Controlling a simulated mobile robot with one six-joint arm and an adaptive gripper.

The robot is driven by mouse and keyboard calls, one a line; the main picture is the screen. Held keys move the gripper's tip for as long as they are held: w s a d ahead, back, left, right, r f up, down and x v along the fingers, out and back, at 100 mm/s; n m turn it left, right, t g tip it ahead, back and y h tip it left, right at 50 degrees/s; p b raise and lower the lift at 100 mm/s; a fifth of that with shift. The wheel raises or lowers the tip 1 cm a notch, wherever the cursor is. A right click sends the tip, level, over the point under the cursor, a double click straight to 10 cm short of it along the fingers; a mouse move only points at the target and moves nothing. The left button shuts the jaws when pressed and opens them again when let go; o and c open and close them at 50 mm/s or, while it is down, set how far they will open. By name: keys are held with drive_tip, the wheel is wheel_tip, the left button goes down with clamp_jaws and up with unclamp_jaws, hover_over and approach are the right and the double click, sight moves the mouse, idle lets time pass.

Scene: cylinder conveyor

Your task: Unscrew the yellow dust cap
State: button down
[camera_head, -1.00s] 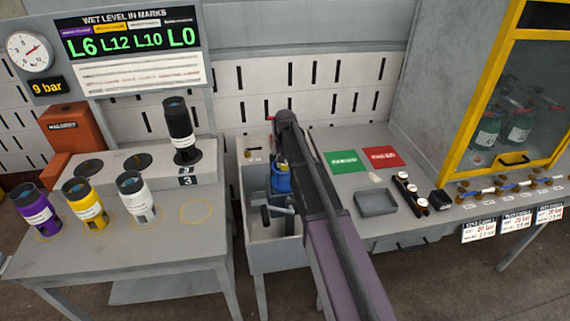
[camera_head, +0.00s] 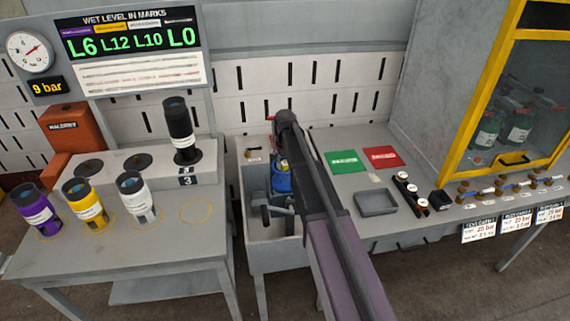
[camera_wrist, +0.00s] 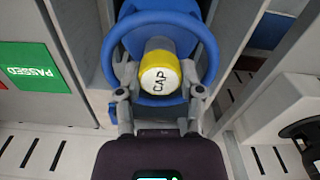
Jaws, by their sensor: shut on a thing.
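The yellow dust cap (camera_wrist: 159,80) shows in the wrist view, its white end face marked CAP. It sits at the middle of a blue ring-shaped collar on a blue cylinder, which also shows in the head view (camera_head: 281,181) standing in a grey trough. My gripper (camera_wrist: 159,85) has one finger on each side of the cap and is shut on it.
The grey trough (camera_head: 256,240) has a grey fitting in front of the cylinder. To the right are a green PASSED mat (camera_head: 346,162), a red mat (camera_head: 381,157) and an empty grey tray (camera_head: 376,203). Purple, yellow and white canisters stand on the left table (camera_head: 160,250).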

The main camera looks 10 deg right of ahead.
drive_tip(key=shift+n, duration=0.7)
drive_tip(key=n, duration=0.5)
drive_tip(key=shift+n, duration=0.5)
drive_tip(key=shift+n, duration=0.3)
drive_tip(key=n, duration=0.5)
drive_tip(key=shift+n, duration=0.4)
